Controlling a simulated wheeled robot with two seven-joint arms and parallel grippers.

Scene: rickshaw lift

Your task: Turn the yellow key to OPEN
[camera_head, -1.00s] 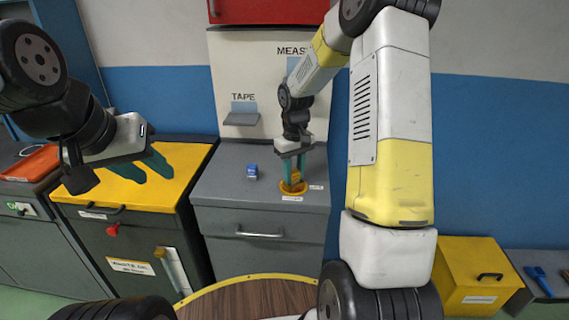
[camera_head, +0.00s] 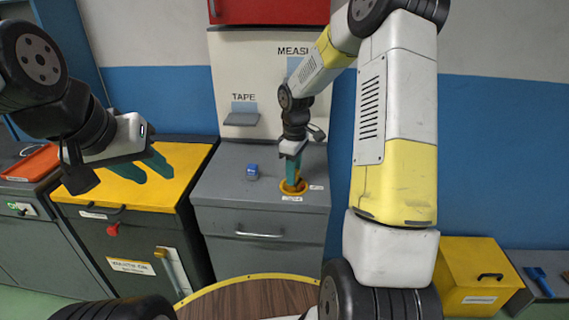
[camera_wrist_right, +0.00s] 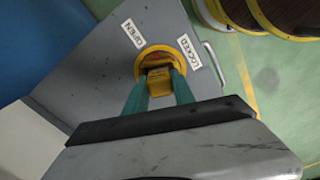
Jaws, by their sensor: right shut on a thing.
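The yellow key (camera_wrist_right: 159,83) sits in a round yellow ring (camera_wrist_right: 146,56) on top of the grey cabinet. A red part shows inside the ring. The OPEN label (camera_wrist_right: 133,33) and the LOCKED label (camera_wrist_right: 190,51) lie on either side of the ring's far edge in the right wrist view. My right gripper (camera_wrist_right: 160,88) has its teal fingers closed on the key's sides. In the head view my right gripper (camera_head: 293,178) points down at the ring (camera_head: 293,188), and the key is mostly hidden. My left gripper (camera_head: 142,167) is empty, fingers apart, above the yellow-topped cabinet.
A small blue block (camera_head: 252,171) rests on the grey cabinet top (camera_head: 225,180), left of the ring. A back panel with a TAPE shelf (camera_head: 242,115) stands behind. A yellow box (camera_head: 465,275) stands at the right.

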